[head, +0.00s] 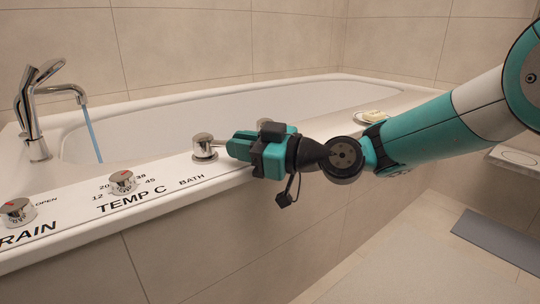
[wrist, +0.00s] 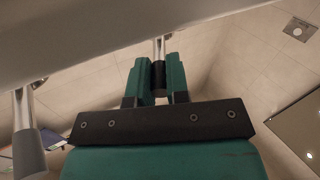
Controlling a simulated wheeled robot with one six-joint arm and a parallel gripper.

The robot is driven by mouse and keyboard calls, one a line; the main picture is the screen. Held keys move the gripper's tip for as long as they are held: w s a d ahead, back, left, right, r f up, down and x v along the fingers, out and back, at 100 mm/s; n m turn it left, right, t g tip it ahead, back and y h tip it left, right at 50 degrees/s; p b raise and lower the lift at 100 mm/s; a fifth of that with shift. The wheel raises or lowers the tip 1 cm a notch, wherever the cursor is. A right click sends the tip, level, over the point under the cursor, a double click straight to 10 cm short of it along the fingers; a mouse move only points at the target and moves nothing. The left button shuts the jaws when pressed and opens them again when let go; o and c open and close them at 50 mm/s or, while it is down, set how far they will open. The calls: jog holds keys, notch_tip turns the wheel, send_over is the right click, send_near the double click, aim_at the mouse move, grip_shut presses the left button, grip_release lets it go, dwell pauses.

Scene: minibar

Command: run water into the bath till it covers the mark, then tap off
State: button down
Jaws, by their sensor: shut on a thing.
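The bath (head: 225,105) is a long white tub, with its near wall hiding most of its floor. A chrome spout (head: 62,90) at the left pours a thin blue stream of water (head: 93,135) into it. I cannot make out the water level or the mark. On the near rim, a chrome bath tap knob (head: 203,147) stands by the label "BATH". My teal gripper (head: 236,146) is at its right side, shut on its handle. In the wrist view, a narrow chrome and black piece (wrist: 159,72) shows between the two fingers.
A temperature knob (head: 122,182) with a red mark and a drain knob (head: 18,211) sit farther left on the rim. A soap dish (head: 370,117) lies on the rim behind my arm. A grey mat (head: 498,243) lies on the floor at right. A bench (head: 517,158) stands at the right edge.

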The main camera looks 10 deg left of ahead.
jog(key=shift+w+n+g, duration=0.3)
jog(key=shift+n+g, duration=0.1)
jog(key=shift+g, duration=0.2)
jog(key=c, duration=1.1)
grip_release()
jog(key=shift+a, duration=0.1)
jog(key=shift+w+d, duration=0.1)
jog(key=shift+d, duration=0.1)
jog(key=shift+d, duration=0.3)
jog(key=d+b, duration=1)
jog(key=d, duration=0.6)
jog(key=shift+s+d, duration=0.25)
jog(key=shift+s, duration=0.05)
